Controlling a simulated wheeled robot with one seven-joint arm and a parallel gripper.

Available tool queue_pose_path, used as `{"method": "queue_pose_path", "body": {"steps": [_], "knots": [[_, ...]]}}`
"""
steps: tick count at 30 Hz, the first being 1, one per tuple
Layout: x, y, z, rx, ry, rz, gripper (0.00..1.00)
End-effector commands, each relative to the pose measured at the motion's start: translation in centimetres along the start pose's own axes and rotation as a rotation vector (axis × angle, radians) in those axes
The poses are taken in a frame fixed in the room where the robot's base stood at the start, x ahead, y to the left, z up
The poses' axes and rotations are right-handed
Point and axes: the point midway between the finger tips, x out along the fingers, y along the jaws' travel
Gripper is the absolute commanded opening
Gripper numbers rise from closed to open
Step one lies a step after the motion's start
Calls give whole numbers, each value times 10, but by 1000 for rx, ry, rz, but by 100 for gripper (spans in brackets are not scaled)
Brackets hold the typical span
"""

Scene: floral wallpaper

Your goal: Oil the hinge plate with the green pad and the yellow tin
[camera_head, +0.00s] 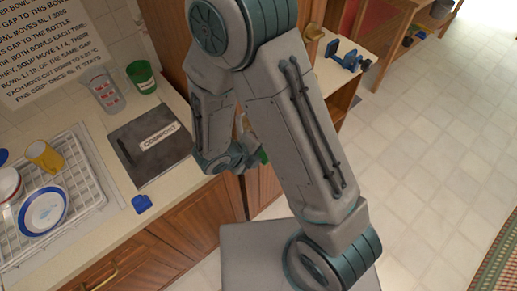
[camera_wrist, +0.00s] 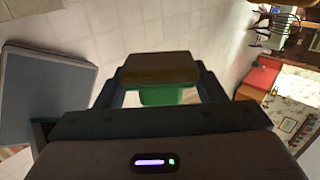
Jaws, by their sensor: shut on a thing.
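My gripper (camera_wrist: 161,75) is shut on a block with a brown face and a green part, which looks like the green pad (camera_wrist: 163,97). In the head view my arm mostly hides the gripper, and only a sliver of green (camera_head: 263,157) shows beside it, in front of the counter edge. I cannot identify the hinge plate. A blue vise-like device (camera_head: 343,58) is on the far surface.
The counter holds a white dish rack (camera_head: 88,181), a dark compost lid (camera_head: 152,165), a clear glass (camera_head: 106,96), a green cup (camera_head: 141,76) and a small blue piece (camera_head: 141,203) near the front edge. Open tiled floor (camera_head: 435,130) lies to the right.

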Motion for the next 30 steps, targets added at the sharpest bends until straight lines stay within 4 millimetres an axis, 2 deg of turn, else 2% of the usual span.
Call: {"method": "queue_pose_path", "body": {"steps": [5, 17, 30], "knots": [[-1, 2, 1, -3, -2, 0, 45], [0, 2, -28, -2, -1, 0, 45], [-1, 2, -29, -1, 0, 0, 45]]}}
